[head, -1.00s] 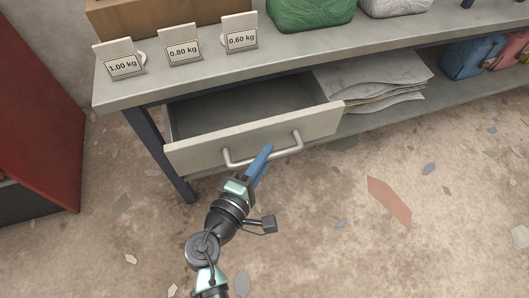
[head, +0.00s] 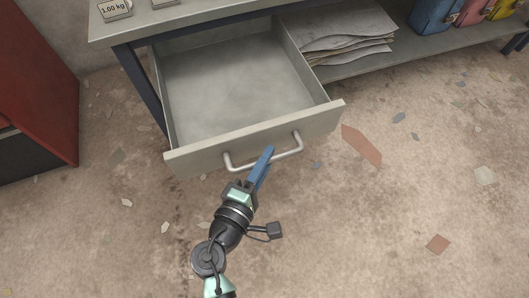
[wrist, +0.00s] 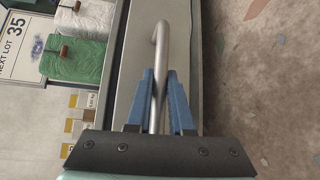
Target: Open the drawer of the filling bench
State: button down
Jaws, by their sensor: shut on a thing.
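The filling bench (head: 200,20) is at the top of the head view. Its drawer (head: 232,82) stands far out from under the bench top, and its pale inside looks empty. A curved metal handle (head: 288,152) is on the drawer front (head: 200,150). The far end of the handle curves into the drawer front there.
Paper sacks (head: 335,42) lie stacked on the lower shelf beside the drawer, with coloured bags (head: 435,14) farther right. A red cabinet (head: 35,70) stands at the left. The speckled floor in front and to the right is clear.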

jog(key=c, duration=0.8)
grip_release()
jog(key=p+v, duration=0.3)
jog(key=v, duration=1)
jog(key=shift+p, duration=0.4)
